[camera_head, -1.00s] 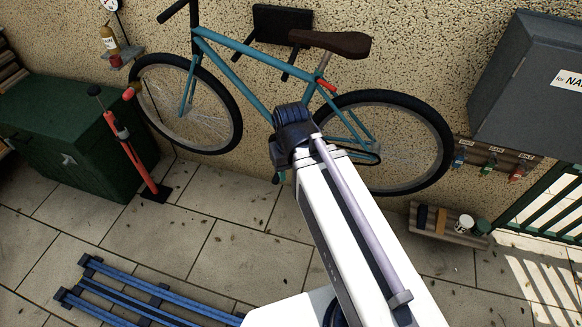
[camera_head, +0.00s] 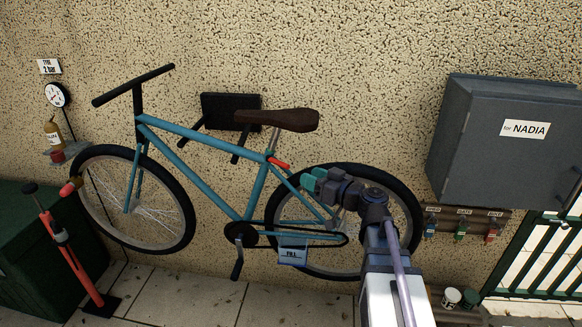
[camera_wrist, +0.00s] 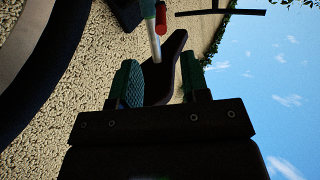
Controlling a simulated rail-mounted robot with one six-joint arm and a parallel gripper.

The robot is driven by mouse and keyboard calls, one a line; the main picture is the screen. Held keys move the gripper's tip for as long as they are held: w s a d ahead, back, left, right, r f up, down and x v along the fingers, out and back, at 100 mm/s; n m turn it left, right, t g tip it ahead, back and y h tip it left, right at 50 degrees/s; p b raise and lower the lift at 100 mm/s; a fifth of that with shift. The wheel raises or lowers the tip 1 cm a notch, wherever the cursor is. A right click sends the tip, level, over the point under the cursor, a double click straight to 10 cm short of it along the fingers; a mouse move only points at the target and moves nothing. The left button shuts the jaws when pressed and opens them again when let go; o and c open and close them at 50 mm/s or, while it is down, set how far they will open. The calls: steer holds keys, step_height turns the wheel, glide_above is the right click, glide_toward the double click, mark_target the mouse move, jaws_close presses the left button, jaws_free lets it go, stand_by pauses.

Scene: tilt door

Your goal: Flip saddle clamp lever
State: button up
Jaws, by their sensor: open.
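The red saddle clamp lever (camera_head: 278,162) sits at the seat tube top of the teal bicycle (camera_head: 200,159), below the dark brown saddle (camera_head: 285,120). In the wrist view the red lever (camera_wrist: 161,18) is near the top edge, beside the silver seat post (camera_wrist: 154,45) and the saddle (camera_wrist: 174,50). My gripper (camera_head: 307,183) is in front of the rear wheel, to the lower right of the lever in the head view. Its green fingers (camera_wrist: 160,84) are apart and point towards the saddle area. No contact with the lever is visible.
A black wall bracket (camera_head: 230,111) is behind the saddle. A grey box marked "for NADIA" (camera_head: 500,150) hangs at right, above a key rack (camera_head: 465,223). A red floor pump (camera_head: 70,250) and green chest (camera_head: 30,240) stand at left.

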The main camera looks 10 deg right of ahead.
mark_target(282, 163)
steer(key=x, duration=1)
steer(key=shift+w+a, duration=0.25)
steer(key=shift+a, duration=0.05)
steer(key=shift+c, duration=0.4)
jaws_close()
